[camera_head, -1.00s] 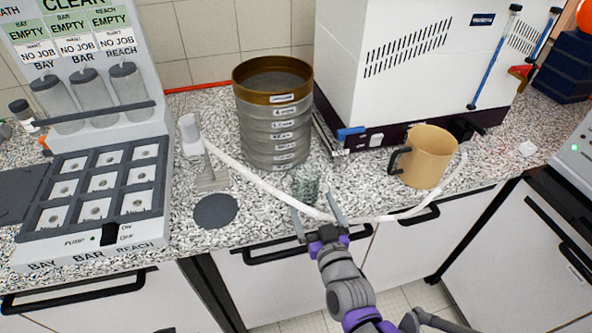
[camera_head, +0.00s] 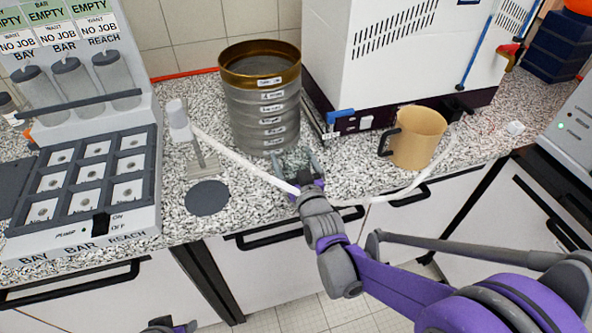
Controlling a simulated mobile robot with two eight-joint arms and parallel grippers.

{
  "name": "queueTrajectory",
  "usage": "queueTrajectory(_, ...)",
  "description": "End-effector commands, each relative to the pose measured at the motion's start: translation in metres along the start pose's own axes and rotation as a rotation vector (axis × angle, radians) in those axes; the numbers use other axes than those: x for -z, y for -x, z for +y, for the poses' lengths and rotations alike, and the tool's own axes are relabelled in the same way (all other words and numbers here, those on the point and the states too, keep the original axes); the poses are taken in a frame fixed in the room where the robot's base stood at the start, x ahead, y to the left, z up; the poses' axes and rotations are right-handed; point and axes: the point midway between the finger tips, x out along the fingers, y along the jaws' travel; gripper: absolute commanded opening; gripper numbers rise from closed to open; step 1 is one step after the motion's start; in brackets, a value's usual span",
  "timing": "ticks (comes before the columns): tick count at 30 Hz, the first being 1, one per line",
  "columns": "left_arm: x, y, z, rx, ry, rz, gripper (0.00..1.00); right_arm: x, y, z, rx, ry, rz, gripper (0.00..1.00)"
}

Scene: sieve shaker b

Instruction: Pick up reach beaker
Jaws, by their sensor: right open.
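A small clear glass beaker (camera_head: 295,158) stands on the speckled counter, in front of the stack of sieves. It is hard to make out against the counter, and no label can be read on it. My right gripper (camera_head: 297,168) is open, with one finger on each side of the beaker; I cannot tell whether they touch it. Part of what looks like my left gripper (camera_head: 170,328) shows at the bottom edge, its fingers not clear.
The sieve stack (camera_head: 262,110) stands just behind the beaker. A tan mug (camera_head: 420,138) and a white machine (camera_head: 385,60) are to the right. A white tube (camera_head: 235,160) curves along the counter. A dark disc (camera_head: 207,198) and a panel (camera_head: 90,185) are left.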

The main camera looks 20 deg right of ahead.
Motion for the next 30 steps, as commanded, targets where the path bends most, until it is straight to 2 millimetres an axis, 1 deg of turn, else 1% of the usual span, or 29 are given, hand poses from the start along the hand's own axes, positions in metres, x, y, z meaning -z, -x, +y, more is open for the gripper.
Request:
queueTrajectory(5,0.0,0.0,0.0,0.0,0.0,0.0,0.5,0.0,0.0,0.0,0.0,0.0,0.0,1.0)
queueTrajectory(8,0.0,0.0,0.0,0.0,0.0,0.0,0.5,0.0,0.0,0.0,0.0,0.0,0.0,0.84)
queueTrajectory(12,0.0,0.0,0.0,0.0,0.0,0.0,0.5,0.0,0.0,0.0,0.0,0.0,0.0,0.59)
queueTrajectory(17,0.0,0.0,0.0,0.0,0.0,0.0,0.5,0.0,0.0,0.0,0.0,0.0,0.0,0.3)
queueTrajectory(18,0.0,0.0,0.0,0.0,0.0,0.0,0.5,0.0,0.0,0.0,0.0,0.0,0.0,0.23)
queueTrajectory(26,0.0,0.0,0.0,0.0,0.0,0.0,0.5,0.001,0.0,0.0,0.0,-0.001,0.0,0.22)
queueTrajectory(30,0.002,0.003,0.0,0.0,0.0,0.001,0.5,0.01,0.0,0.0,0.0,-0.001,0.0,0.22)
